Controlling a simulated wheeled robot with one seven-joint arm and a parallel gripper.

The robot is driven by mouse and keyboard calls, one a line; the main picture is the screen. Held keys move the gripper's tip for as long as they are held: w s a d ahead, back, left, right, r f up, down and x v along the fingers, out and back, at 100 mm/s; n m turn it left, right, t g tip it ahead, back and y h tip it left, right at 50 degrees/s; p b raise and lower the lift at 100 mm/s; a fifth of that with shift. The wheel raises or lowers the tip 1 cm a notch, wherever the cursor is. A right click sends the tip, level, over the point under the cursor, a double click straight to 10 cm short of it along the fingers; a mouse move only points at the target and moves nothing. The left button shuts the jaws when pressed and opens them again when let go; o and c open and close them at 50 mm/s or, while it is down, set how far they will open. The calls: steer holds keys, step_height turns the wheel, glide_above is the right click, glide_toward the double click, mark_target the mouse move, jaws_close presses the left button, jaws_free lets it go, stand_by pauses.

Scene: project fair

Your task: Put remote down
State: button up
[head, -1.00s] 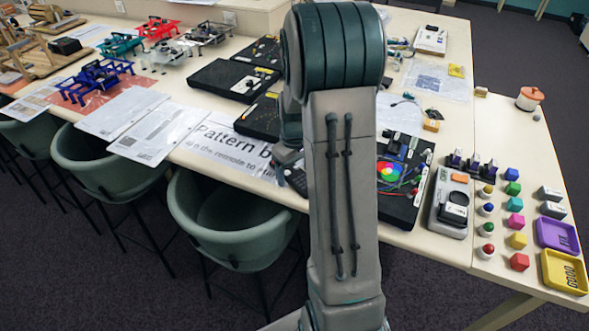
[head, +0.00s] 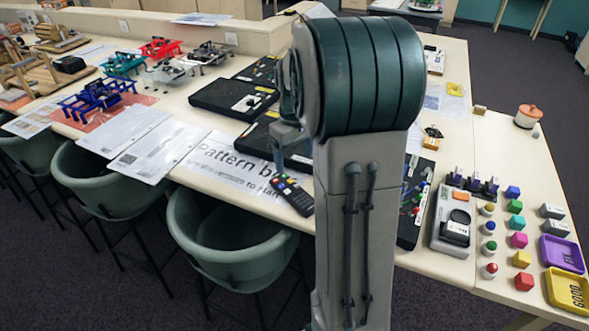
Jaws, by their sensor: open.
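The black remote (head: 293,195), with coloured buttons, lies on the front edge of the long table (head: 268,209). It is at the right end of the white "Pattern b..." sheet (head: 225,163). Nothing holds it. My gripper (head: 291,138) shows only in part, to the left of my large arm link, which hides the rest. It is open and appears above and behind the remote, apart from it.
Black boards (head: 235,95) lie behind the sheet. A green chair (head: 225,235) stands at the table's front edge. A grey device (head: 453,220), coloured blocks and a yellow tray (head: 567,289) are to the right. My arm hides the table's middle.

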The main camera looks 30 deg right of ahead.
steer(key=s+a+r+m+t, duration=0.1)
steer(key=s+a, duration=0.6)
steer(key=s, duration=0.2)
steer(key=s+a+r+m+t, duration=0.1)
steer(key=s+a+r+t, duration=0.1)
steer(key=s+a, duration=0.5)
steer(key=s, duration=0.3)
steer(key=shift+s, duration=0.15)
steer(key=shift+d, duration=0.2)
